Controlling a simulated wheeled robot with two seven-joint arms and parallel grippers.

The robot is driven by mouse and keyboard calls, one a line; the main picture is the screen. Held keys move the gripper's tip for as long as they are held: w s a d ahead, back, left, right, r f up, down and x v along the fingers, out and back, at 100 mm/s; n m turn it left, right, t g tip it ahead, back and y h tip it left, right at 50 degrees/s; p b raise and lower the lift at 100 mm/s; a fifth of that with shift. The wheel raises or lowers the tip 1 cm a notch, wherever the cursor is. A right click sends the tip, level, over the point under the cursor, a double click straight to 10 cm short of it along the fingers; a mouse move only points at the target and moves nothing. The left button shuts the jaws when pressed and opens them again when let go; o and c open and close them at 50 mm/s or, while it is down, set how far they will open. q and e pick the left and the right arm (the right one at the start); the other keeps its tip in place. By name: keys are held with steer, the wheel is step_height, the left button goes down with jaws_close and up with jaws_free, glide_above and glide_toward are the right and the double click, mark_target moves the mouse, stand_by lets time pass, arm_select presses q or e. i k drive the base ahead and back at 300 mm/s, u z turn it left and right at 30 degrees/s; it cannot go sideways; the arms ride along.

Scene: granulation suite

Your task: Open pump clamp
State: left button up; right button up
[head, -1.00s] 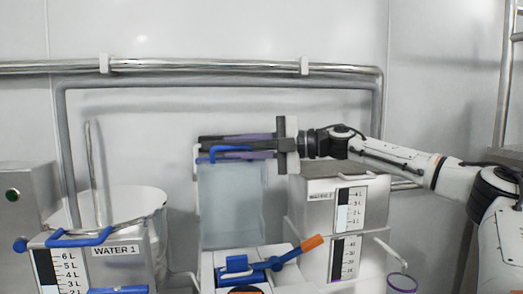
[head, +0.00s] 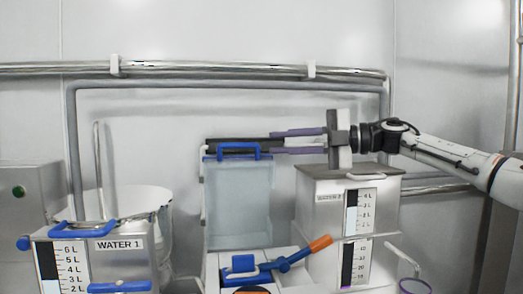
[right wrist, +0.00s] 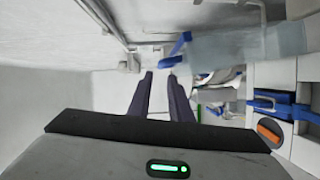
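The pump clamp is a blue lever with an orange tip (head: 300,254) on a white pump unit in the lower middle of the head view. Its lever slants up to the right. My right gripper (head: 271,142) is well above the clamp, beside the blue handle at the top of a clear container. Its two dark purple fingers point left, with a gap and nothing held between them. My left gripper is not in view.
The clear container (head: 238,205) with a blue handle (head: 238,146) stands behind the pump. A steel WATER 2 tank (head: 322,215) is right of it, below my right gripper. The WATER 1 tank (head: 120,262) stands left. Steel pipes (head: 220,68) run along the wall.

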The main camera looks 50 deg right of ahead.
mark_target(283, 264)
steer(key=k, duration=1)
